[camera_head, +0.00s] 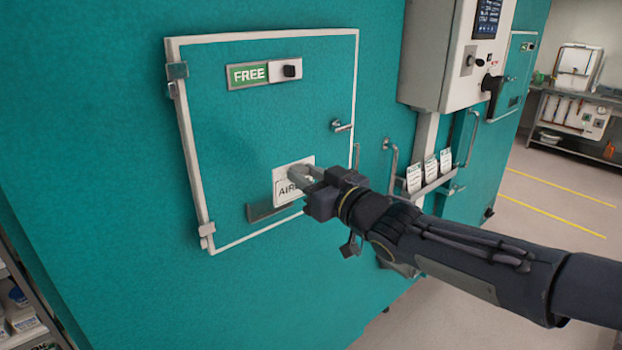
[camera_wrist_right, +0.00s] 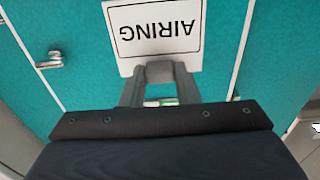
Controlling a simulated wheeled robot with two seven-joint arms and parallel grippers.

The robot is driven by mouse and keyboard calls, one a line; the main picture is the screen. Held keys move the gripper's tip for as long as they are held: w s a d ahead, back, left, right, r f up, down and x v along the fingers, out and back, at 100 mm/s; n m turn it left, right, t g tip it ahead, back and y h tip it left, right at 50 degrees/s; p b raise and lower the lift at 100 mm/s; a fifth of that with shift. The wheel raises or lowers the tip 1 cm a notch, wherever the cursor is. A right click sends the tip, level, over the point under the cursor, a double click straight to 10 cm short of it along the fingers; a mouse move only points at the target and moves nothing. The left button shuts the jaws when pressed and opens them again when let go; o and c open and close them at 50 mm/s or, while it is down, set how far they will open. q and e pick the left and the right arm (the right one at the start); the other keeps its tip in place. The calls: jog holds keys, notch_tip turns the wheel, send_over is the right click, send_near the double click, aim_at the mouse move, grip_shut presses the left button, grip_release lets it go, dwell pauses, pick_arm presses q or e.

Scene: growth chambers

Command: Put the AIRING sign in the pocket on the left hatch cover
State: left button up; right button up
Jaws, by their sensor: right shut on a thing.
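The AIRING sign (camera_head: 281,188) is a white card with a black frame and black letters, upright in front of the left hatch cover (camera_head: 225,130). My right gripper (camera_head: 312,180) is shut on its upper part. In the right wrist view the sign (camera_wrist_right: 155,42) appears upside down, with my right fingertips (camera_wrist_right: 160,72) at its edge. The pocket (camera_head: 261,211) is a dark grey strip low on the cover. The sign's lower edge overlaps the pocket's right part; I cannot tell whether it is inside or in front. My left gripper is not in view.
A green FREE plate (camera_head: 248,75) sits high on the cover, with a latch handle (camera_head: 342,126) at its right edge. A rail (camera_head: 437,184) with several small cards, grab handles and a control box (camera_head: 442,55) are to the right.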

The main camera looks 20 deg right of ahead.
jog(key=shift+w+a+f+b, duration=0.4)
jog(key=shift+w+a+b, duration=0.25)
jog(key=shift+w, duration=0.85)
jog(key=shift+w+a+f+b, duration=0.45)
jog(key=shift+w+b, duration=0.25)
jog(key=shift+w, duration=0.85)
jog(key=shift+w+a+f+b, duration=0.35)
jog(key=shift+w+a+b, duration=0.3)
jog(key=shift+w, duration=0.85)
jog(key=shift+d, duration=0.1)
jog(key=shift+r+p, duration=0.1)
jog(key=shift+p, duration=0.55)
jog(key=shift+f+b, duration=0.3)
jog(key=shift+f, duration=0.05)
jog(key=shift+f+b, duration=0.35)
jog(key=shift+f, duration=0.05)
jog(key=shift+f, duration=0.2)
